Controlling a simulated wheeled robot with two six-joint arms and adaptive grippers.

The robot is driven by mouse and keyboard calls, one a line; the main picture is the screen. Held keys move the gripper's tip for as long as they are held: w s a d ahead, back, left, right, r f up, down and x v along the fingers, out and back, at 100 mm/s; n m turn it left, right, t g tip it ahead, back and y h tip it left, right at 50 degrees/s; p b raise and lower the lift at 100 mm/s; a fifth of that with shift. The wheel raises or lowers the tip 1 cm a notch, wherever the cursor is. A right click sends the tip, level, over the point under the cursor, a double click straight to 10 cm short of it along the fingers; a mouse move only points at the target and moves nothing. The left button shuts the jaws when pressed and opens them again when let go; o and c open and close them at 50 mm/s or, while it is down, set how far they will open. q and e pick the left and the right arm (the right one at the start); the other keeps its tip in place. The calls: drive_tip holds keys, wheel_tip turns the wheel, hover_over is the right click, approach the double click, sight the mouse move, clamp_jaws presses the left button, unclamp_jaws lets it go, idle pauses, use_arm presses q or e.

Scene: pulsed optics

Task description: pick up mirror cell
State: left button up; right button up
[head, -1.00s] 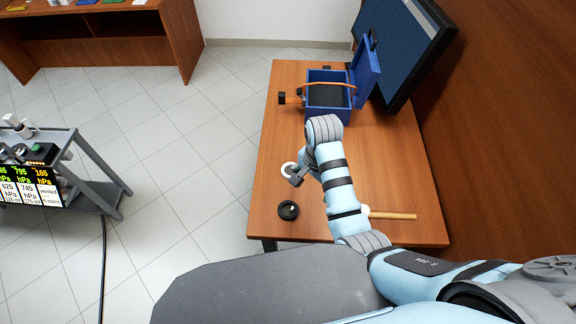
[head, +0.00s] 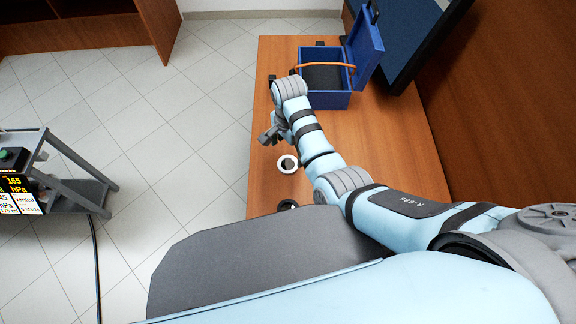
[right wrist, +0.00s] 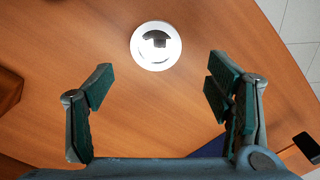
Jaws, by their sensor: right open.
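The mirror cell (head: 287,164) appears to be the white ring with a shiny round face, lying flat on the wooden table. It also shows in the right wrist view (right wrist: 143,60), where its face reflects a dark shape. My right gripper (head: 268,137) is above the table's left side, just beyond the ring in the head view. In the right wrist view my right gripper (right wrist: 158,80) has its fingers spread wide with nothing between them. The ring lies ahead of the fingertips, roughly centred and apart from them. My left gripper is not in view.
An open blue case (head: 326,99) with dark lining and an orange strap (head: 340,66) stands at the table's far end, near a monitor (head: 420,30). A dark round item (head: 287,205) is partly hidden nearby. The table's (head: 385,150) right side is clear.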

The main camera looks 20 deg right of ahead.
sight(289, 163)
drive_tip(key=f, duration=0.1)
drive_tip(key=f+b, duration=0.1)
drive_tip(key=f, duration=0.3)
drive_tip(key=shift+s+f+b, duration=0.2)
drive_tip(key=shift+s+b, duration=0.05)
drive_tip(key=shift+b, duration=0.1)
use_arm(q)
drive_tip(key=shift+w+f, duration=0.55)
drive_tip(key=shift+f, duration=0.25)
use_arm(e)
drive_tip(key=shift+r, duration=0.1)
drive_tip(key=c, duration=1.3)
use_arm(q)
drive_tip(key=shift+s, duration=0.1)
use_arm(e)
drive_tip(key=shift+r, duration=0.1)
